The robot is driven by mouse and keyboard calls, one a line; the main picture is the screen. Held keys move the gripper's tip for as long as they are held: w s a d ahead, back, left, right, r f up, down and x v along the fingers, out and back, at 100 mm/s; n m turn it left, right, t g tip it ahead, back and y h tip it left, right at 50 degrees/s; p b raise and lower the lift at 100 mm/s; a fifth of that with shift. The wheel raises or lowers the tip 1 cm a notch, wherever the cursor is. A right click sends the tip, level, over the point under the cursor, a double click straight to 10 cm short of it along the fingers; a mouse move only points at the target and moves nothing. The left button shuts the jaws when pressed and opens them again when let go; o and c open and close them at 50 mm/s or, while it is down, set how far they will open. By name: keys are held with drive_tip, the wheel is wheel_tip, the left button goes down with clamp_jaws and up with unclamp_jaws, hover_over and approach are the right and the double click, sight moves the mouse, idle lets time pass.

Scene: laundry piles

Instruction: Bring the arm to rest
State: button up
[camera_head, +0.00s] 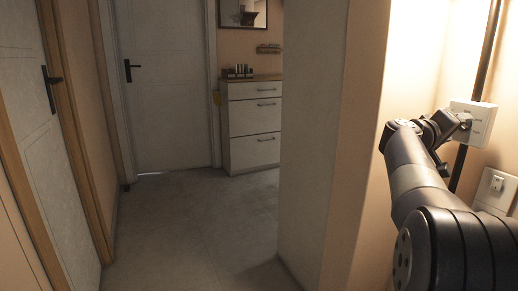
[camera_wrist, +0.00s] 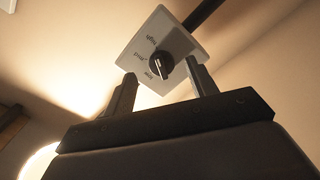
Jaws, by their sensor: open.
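My arm (camera_head: 420,172) reaches forward along the right side of the head view. My gripper (camera_head: 458,128) is at its far end, in front of a white dial box (camera_head: 482,122) on the wall. In the wrist view, my gripper (camera_wrist: 160,69) is open, with one finger on each side of the box's black round knob (camera_wrist: 160,64). I cannot tell whether the fingers touch the knob. The white plate (camera_wrist: 146,38) carries printed labels, among them "high" and "low".
A dark pole (camera_head: 487,60) runs behind the dial box. A white wall switch (camera_head: 495,188) is below it. A wall corner (camera_head: 335,150) stands left of my arm. Beyond are open floor (camera_head: 195,225), a white drawer cabinet (camera_head: 252,125) and closed doors (camera_head: 165,85).

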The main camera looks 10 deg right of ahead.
sight(463, 127)
drive_tip(key=x, duration=0.3)
drive_tip(key=shift+d, duration=0.2)
drive_tip(key=shift+a, duration=0.1)
drive_tip(key=p+v, duration=0.1)
drive_tip(key=v, duration=1)
drive_tip(key=w+d+r+n+p, duration=0.1)
drive_tip(key=w+d+n+p, duration=0.2)
drive_tip(key=d+n+p, duration=0.7)
drive_tip(key=n+p, duration=0.2)
drive_tip(key=p, duration=0.9)
drive_tip(key=shift+d+r+n+p, duration=0.3)
drive_tip(key=shift+d+n+p, duration=0.05)
drive_tip(key=shift+n+p, duration=0.05)
drive_tip(key=n+p, duration=0.3)
drive_tip(key=p, duration=0.5)
drive_tip(key=shift+w+r+n, duration=0.1)
drive_tip(key=shift+w+n, duration=0.05)
drive_tip(key=shift+n, duration=0.25)
drive_tip(key=n+p, duration=0.2)
drive_tip(key=p, duration=0.3)
drive_tip(key=shift+w, duration=0.1)
